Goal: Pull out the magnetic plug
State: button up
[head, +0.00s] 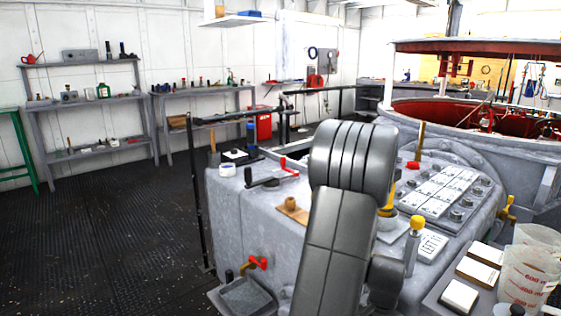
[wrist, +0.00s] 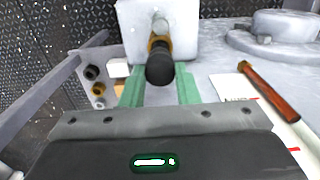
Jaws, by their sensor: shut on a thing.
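The magnetic plug (wrist: 160,66) shows in the wrist view as a black rounded knob with a brass collar. It lies in line with a pale grey block (wrist: 130,22) at the top of the view. My gripper (wrist: 160,76) has its two green fingers on either side of the black knob and is shut on it. I cannot tell whether the brass end is still seated in the block. In the head view my grey arm hides the gripper and the plug.
In the wrist view, a tray with several small fittings (wrist: 93,72) lies left, and a brown-handled tool (wrist: 270,90) lies right. In the head view, a grey machine housing (head: 270,225) carries levers and a button panel (head: 440,190). Beakers (head: 525,275) stand front right. Floor is clear left.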

jog(key=shift+r+p, duration=1.5)
jog(key=shift+r, duration=0.5)
